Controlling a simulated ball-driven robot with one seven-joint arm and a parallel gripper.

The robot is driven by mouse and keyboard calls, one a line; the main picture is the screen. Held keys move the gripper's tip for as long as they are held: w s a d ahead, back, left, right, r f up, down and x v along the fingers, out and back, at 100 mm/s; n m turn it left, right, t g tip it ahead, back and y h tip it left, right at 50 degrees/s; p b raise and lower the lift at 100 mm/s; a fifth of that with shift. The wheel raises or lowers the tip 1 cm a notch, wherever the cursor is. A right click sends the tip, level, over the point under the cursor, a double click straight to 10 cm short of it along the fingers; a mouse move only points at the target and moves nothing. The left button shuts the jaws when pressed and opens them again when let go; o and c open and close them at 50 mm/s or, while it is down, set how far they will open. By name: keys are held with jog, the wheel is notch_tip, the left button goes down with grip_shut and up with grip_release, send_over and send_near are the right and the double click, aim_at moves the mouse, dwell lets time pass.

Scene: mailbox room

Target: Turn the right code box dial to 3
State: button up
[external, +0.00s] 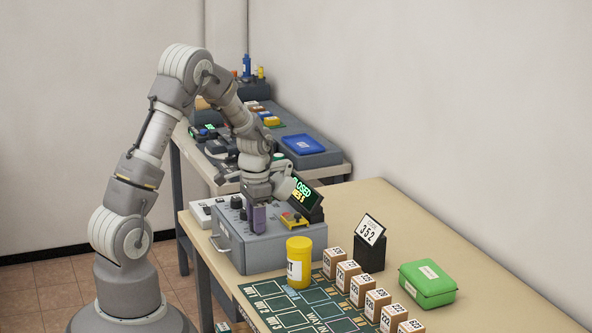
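The grey code box (265,256) stands on the near wooden table, with a handle on its left side. Black dials (237,202) show on its top, left of my gripper. My gripper (257,229) points down at the top of the box, right of these dials. Its fingers cover whatever is beneath them, so the right dial is hidden or too small to make out. I cannot tell whether the fingers touch a dial, are open or are shut. No dial reading is legible. A dark display (301,193) with green text, partly hidden, stands behind the box.
A yellow jar (299,262) stands close in front of the box. A black stand (370,252) holds a card reading 352. Several numbered wooden blocks (377,304) line a green mat (263,297). A green case (427,284) lies right. The table's right rear is clear.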

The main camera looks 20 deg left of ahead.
jog(key=n+p, duration=0.2)
jog(key=n, duration=0.1)
jog(key=shift+r+n, duration=0.15)
jog(key=shift+n, duration=0.15)
jog(key=shift+n+p, duration=1.1)
jog(key=shift+n, duration=0.9)
jog(key=o, duration=1)
jog(key=shift+o, duration=0.2)
notch_tip(320, 180, up, 8)
jog(key=shift+f+p, duration=0.2)
jog(key=shift+p, duration=1)
